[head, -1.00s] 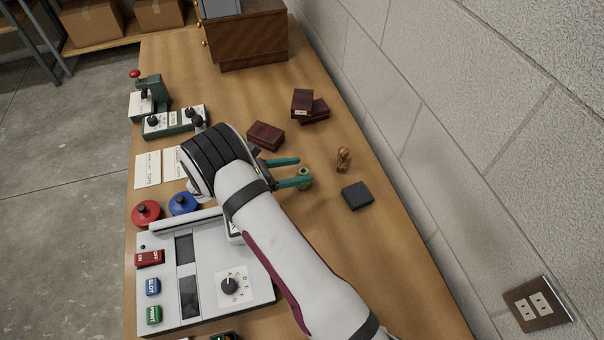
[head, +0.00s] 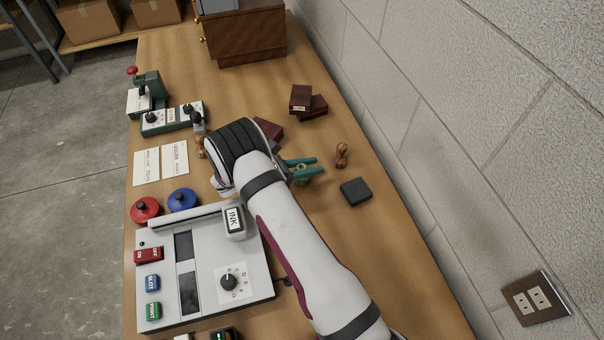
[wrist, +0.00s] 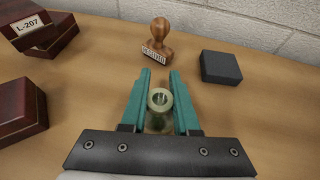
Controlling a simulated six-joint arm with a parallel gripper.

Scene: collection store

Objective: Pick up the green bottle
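The green bottle (wrist: 160,101) is small, with a pale round rim. In the wrist view it stands between the two teal fingers of my gripper (wrist: 161,84), which are close on either side of it. I cannot tell whether both fingers touch it. In the head view the bottle (head: 301,172) is mostly hidden by the fingers of my gripper (head: 304,169), low over the wooden table.
A wooden stamp (head: 342,155) stands just beyond the fingertips, and a dark block (head: 356,192) lies to its right. Dark red boxes (head: 301,98) are behind. A grey control panel (head: 215,310) lies left of my arm. The wall (head: 480,130) borders the right side.

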